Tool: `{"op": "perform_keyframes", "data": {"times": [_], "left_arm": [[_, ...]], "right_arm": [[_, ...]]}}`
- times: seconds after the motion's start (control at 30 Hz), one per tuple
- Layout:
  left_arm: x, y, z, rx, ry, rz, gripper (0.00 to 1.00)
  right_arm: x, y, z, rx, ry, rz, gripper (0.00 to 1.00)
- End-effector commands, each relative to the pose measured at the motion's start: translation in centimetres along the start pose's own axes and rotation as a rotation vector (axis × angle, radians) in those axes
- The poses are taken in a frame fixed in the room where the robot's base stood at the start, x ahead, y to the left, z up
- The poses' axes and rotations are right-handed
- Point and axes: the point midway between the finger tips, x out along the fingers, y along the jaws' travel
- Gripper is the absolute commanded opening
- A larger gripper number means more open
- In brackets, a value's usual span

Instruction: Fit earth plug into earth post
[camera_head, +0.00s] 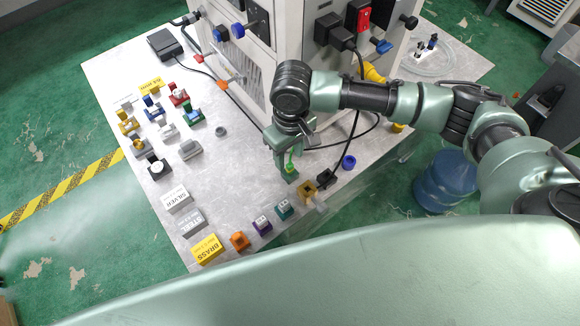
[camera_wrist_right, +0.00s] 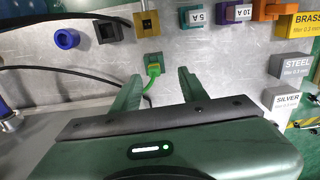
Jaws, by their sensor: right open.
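A small green plug (camera_wrist_right: 153,64) with a thin green cable lies on the table in the right wrist view, just ahead of and between the fingertips. My right gripper (camera_wrist_right: 158,76) is open, with a finger on each side of the plug and a gap to both. In the head view my right gripper (camera_head: 284,164) hangs low over the front right of the table, and a bright green part (camera_head: 291,168) shows at its fingers. I cannot make out an earth post for certain. My left gripper is not in view.
Near the plug are a yellow-brown block (camera_head: 307,190), a black connector (camera_head: 326,178), a blue ring (camera_head: 348,162) and teal (camera_head: 285,210) and purple (camera_head: 262,224) blocks. The grey machine (camera_head: 320,50) stands behind, with black cables running from it. The table's middle left is partly clear.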

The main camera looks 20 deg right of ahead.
Motion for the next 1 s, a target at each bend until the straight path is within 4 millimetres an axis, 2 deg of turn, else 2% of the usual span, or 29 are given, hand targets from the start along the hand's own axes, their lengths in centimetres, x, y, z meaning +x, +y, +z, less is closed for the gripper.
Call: {"op": "perform_keyframes", "data": {"times": [0.03,0.17,0.53,0.7,0.97,1.0], "left_arm": [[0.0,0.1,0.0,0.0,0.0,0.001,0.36],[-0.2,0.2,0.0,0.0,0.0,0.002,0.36],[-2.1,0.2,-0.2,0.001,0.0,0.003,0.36],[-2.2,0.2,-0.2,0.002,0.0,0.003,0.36],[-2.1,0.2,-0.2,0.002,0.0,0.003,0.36],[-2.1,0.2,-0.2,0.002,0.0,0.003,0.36]], "right_arm": [[-0.2,0.8,-0.1,0.016,-0.008,0.012,0.44],[0.6,1.3,-0.1,0.033,-0.019,0.02,0.44],[5.1,1.2,-0.5,0.03,-0.017,0.02,0.44],[7.2,1.2,-0.5,0.029,-0.015,0.018,0.44],[7.5,1.2,-0.5,0.028,-0.014,0.019,0.44],[7.5,1.2,-0.5,0.028,-0.014,0.019,0.33]]}}
